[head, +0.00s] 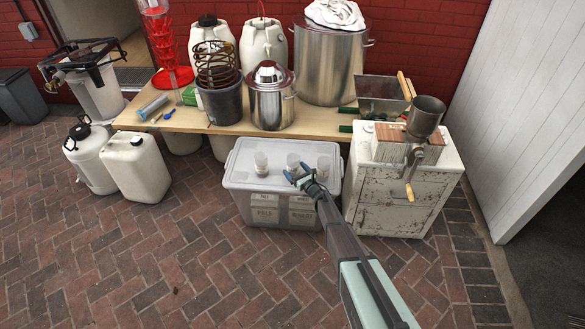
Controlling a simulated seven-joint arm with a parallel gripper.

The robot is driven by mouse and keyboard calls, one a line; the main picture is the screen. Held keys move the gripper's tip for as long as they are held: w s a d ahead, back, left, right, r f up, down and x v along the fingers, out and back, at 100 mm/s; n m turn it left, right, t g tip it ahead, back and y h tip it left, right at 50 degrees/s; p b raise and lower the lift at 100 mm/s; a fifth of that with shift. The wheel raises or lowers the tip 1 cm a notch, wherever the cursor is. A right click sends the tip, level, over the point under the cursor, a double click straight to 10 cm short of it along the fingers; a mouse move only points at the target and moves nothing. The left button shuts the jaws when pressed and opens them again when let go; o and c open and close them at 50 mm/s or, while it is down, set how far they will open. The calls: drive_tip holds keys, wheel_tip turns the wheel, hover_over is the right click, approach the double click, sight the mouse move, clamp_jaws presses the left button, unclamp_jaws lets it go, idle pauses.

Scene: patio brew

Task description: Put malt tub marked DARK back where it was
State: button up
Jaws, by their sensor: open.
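Labelled packs show through the bin's front; the writing is mostly unclear.
A worn white cabinet (391,205) with a grain mill (424,120) and its crank stands close on the right. Behind, a wooden table (225,128) carries a steel pot (271,97) and other brewing gear. White jerrycans (136,168) stand left. The brick floor in front is clear.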

drive_tip(key=v, duration=0.8)
drive_tip(key=shift+s, duration=0.15)
idle(1.0)
